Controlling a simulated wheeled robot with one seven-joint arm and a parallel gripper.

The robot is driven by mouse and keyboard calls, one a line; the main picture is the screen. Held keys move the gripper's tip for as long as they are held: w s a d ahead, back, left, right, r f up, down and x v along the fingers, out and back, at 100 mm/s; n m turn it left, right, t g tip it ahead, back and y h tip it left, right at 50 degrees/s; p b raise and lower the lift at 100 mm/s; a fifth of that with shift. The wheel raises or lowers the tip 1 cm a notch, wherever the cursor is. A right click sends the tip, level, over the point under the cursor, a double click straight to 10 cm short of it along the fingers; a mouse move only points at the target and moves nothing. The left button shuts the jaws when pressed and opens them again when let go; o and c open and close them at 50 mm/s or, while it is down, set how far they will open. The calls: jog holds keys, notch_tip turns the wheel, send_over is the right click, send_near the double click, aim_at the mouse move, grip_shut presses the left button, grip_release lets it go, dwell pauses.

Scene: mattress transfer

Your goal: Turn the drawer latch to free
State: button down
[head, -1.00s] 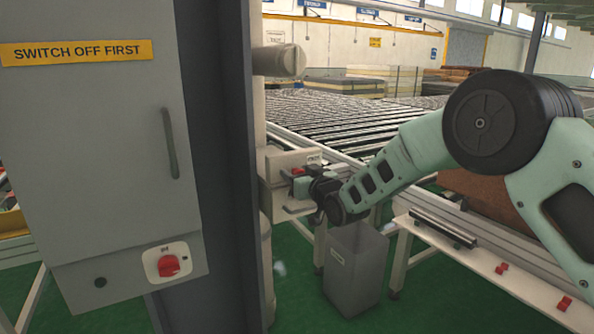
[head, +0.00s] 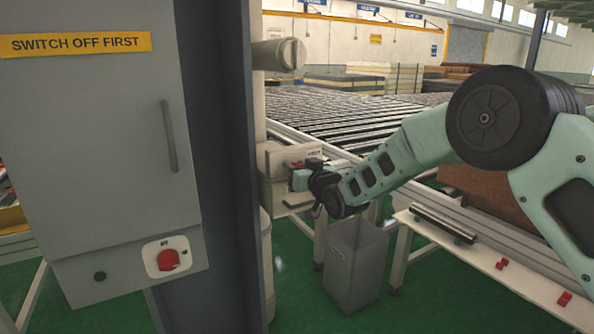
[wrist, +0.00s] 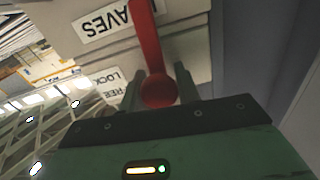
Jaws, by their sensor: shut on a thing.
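The drawer latch is a red lever with a round knob end (wrist: 157,90), running up out of the top of the wrist view. My gripper (wrist: 158,88) has one finger on each side of the knob and is shut on it. In the head view my gripper (head: 299,182) is at the front of a beige drawer unit (head: 273,163), and the latch is mostly hidden behind it. Next to the latch in the wrist view is a label (wrist: 105,85) with the words FREE and LOCK, upside down. Which word the lever points to is unclear.
A grey cabinet (head: 95,110) with a red rotary switch (head: 168,260) and a dark post (head: 228,150) stand left of the drawer unit. A grey bin (head: 356,265) stands below my gripper. A roller conveyor (head: 350,115) lies behind.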

jog(key=m+b, duration=0.4)
jog(key=shift+w+d+f, duration=0.1)
jog(key=shift+f, duration=0.15)
jog(key=m+b, duration=0.3)
jog(key=m, duration=0.1)
jog(key=shift+m+b, duration=0.3)
jog(key=shift+b, duration=0.05)
jog(key=m+b, duration=0.3)
jog(key=m, duration=0.1)
jog(key=shift+d+m, duration=0.1)
jog(key=shift+m, duration=0.2)
jog(key=shift+m+b, duration=1.6)
jog(key=shift+m, duration=0.3)
jog(key=c, duration=1)
grip_release()
jog(key=shift+c, duration=0.2)
